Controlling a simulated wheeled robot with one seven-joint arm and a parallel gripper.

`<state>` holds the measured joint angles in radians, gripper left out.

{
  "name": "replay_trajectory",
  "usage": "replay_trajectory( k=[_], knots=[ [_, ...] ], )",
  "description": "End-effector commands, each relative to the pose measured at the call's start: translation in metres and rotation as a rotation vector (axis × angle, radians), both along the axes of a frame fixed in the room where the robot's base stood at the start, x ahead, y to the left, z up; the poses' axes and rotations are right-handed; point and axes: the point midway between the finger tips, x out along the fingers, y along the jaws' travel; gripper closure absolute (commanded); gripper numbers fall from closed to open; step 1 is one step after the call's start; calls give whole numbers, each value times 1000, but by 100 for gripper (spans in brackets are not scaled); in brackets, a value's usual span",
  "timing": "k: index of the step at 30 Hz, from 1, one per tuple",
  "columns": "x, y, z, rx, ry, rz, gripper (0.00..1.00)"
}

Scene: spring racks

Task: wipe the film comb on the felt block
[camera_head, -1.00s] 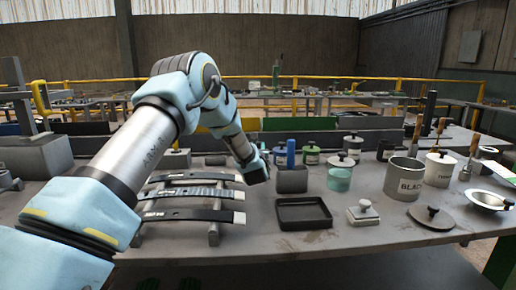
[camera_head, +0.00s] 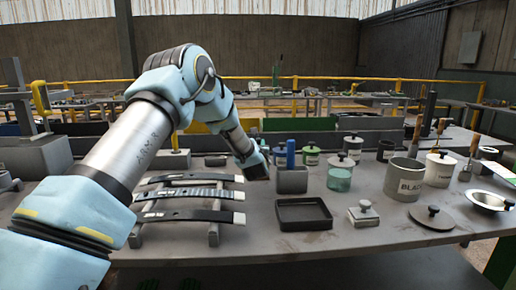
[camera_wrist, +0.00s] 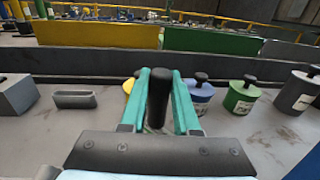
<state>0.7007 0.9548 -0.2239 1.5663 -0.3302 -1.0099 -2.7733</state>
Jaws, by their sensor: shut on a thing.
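In the wrist view, my gripper (camera_wrist: 158,88) has its teal fingers closed around an upright black handle (camera_wrist: 157,102). The handle appears to belong to the film comb; its working edge is hidden. A low, dark grey block (camera_head: 215,160) lies behind the rack and may be the felt block. A low grey block also shows left of the fingers in the wrist view (camera_wrist: 75,101).
Dark leaf springs (camera_head: 190,194) lie across a rack on the left. A shallow black tray (camera_head: 303,214), a knobbed block (camera_head: 363,214) and several tins and jars crowd the right. A low wall runs behind.

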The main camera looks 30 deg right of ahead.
Motion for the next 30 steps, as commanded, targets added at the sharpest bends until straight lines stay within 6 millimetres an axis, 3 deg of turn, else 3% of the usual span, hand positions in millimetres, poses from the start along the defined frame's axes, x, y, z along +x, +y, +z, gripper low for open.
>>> replay_trajectory(
  k=[18, 30],
  knots=[
    [1, 0, 49, -3, -4, 1, 100],
    [1, 0, 53, -3, -5, 1, 100]
  ],
)
